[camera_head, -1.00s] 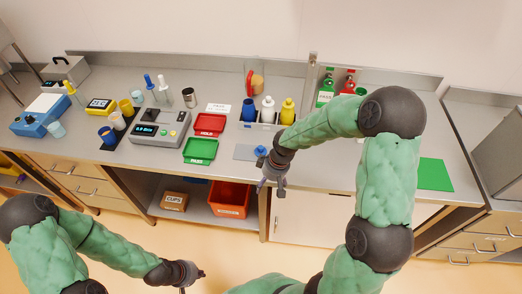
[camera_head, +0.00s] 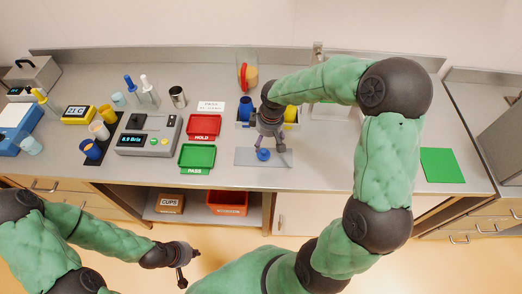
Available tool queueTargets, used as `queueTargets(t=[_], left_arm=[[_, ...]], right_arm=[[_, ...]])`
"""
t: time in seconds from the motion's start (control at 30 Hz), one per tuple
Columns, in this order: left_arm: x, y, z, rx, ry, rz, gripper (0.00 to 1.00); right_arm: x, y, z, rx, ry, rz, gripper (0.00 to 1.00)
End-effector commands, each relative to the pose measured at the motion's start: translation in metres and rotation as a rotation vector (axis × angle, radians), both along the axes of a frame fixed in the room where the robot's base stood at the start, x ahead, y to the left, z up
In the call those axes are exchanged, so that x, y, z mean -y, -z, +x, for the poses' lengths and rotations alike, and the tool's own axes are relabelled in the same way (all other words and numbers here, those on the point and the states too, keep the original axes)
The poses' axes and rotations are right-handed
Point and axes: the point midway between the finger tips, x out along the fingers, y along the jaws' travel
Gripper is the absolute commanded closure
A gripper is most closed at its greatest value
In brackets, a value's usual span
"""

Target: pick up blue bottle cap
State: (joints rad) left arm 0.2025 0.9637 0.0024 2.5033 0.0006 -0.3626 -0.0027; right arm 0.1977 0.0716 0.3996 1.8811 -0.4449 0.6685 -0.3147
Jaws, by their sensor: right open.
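The blue bottle cap (camera_head: 263,154) lies on a grey mat (camera_head: 243,157) on the counter, right of the green tray. My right gripper (camera_head: 270,147) is open just above and around the near side of the cap, pointing down; I cannot tell whether it touches the cap. A blue bottle (camera_head: 246,107) stands in a holder behind, partly hidden by my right arm. My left gripper (camera_head: 182,280) hangs low at the bottom, off the counter, and its finger opening is too small to tell.
A red HOLD tray (camera_head: 204,126) and a green PASS tray (camera_head: 197,157) lie to the left, beside a grey meter (camera_head: 149,136). A yellow bottle (camera_head: 290,116) stands behind my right gripper. A green mat (camera_head: 442,165) lies on the right, with free counter around it.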

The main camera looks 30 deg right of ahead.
Motion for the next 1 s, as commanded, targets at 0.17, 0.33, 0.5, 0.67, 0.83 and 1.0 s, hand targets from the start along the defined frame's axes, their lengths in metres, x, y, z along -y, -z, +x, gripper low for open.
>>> queueTargets(t=[0.17, 0.33, 0.5, 0.67, 0.83, 1.0], left_arm=[[0.0, 0.005, 0.0, -0.001, 0.0, 0.0, 1.0], [0.0, 0.006, 0.0, 0.0, 0.0, 0.0, 1.0], [0.0, 0.01, 0.0, 0.0, 0.0, 0.0, 1.0], [0.0, 0.016, 0.0, 0.0, 0.0, 0.0, 1.0], [0.0, 0.018, 0.0, 0.0, 0.0, 0.0, 1.0], [0.0, 0.018, 0.0, 0.0, 0.0, 0.0, 1.0]], right_arm=[[-0.001, 0.024, 0.003, 0.0, 0.0, 0.0, 0.24], [-0.002, 0.031, 0.003, 0.001, 0.001, 0.001, 0.24], [-0.003, 0.046, 0.002, -0.001, 0.001, 0.002, 0.24], [-0.005, 0.07, 0.003, -0.002, 0.002, 0.002, 0.24], [-0.006, 0.082, 0.005, 0.002, 0.001, 0.001, 0.24], [-0.006, 0.081, 0.006, 0.003, 0.001, 0.0, 0.24]])
